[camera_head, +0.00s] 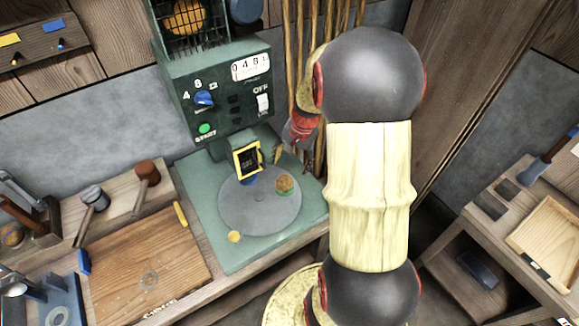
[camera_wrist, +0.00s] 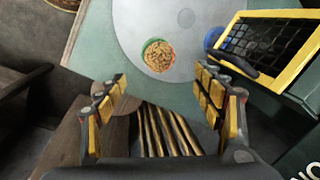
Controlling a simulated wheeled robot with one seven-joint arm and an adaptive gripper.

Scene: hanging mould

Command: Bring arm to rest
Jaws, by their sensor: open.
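My gripper (camera_head: 292,158) hangs beside the green machine (camera_head: 225,95), over the right part of its base plate. In the wrist view, its two yellow-padded fingers (camera_wrist: 165,92) stand wide apart with nothing between them. A yellow-framed dark mesh piece (camera_head: 248,160) stands at the machine's front, and it shows at the upper right of the wrist view (camera_wrist: 268,45). A small round green-and-red holder with brown grains (camera_head: 285,184) sits on the grey disc (camera_head: 255,217), apart from my fingers. It also shows beyond them in the wrist view (camera_wrist: 158,56).
Several wooden poles (camera_head: 310,35) stand behind my arm. A wooden board (camera_head: 145,262) and a mallet (camera_head: 95,200) lie on the bench at left. A shallow wooden tray (camera_head: 548,240) lies on the right bench. A small yellow disc (camera_head: 234,237) lies at the grey disc's front edge.

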